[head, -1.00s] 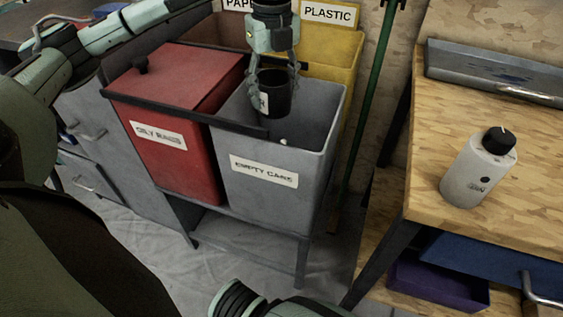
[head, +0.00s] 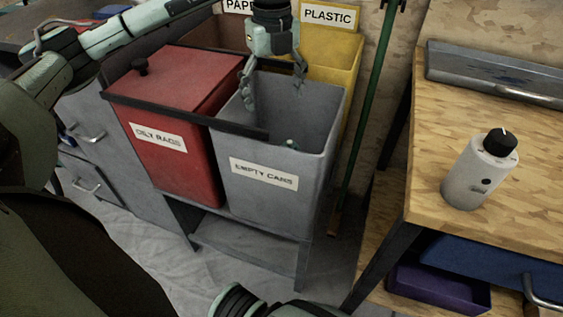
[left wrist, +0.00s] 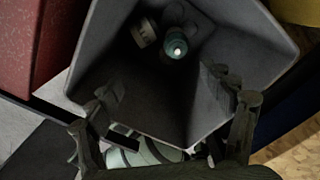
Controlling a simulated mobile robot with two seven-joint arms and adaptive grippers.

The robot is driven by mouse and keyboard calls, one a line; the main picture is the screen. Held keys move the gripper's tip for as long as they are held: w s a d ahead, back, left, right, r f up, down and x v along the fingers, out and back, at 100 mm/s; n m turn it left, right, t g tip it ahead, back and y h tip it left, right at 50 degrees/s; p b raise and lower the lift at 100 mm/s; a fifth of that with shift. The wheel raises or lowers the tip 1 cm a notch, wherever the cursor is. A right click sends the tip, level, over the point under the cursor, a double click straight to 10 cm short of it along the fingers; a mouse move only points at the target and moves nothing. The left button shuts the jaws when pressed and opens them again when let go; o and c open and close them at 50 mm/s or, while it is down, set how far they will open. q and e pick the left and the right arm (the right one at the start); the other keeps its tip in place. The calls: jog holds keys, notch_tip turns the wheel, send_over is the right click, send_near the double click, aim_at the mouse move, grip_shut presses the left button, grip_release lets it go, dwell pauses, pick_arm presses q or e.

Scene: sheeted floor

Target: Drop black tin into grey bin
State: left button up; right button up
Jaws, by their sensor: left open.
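The grey bin (head: 265,200), labelled EMPTY CANS, stands open-topped beside the red bin. My left gripper (head: 273,97) hangs over its mouth with its fingers spread and nothing between them. In the left wrist view the open fingers (left wrist: 160,100) frame the grey bin's dark inside (left wrist: 130,85). The black tin does not show in the head view now. In the left wrist view a small pale-marked object (left wrist: 143,33) and a teal object (left wrist: 175,47) lie deep in the bin. I cannot tell whether the pale-marked one is the tin. My right gripper is out of view.
The lidded red OILY RAGS bin (head: 168,110) adjoins on the left. A yellow PLASTIC bin (head: 335,62) and a PAPER bin (head: 222,34) stand behind. A green pole (head: 367,100) leans to the right. The wooden bench (head: 447,125) holds a white bottle (head: 478,178).

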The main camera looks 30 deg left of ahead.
pick_arm(q)
notch_tip(320, 180, up, 12)
dwell(0.5)
dwell(0.4)
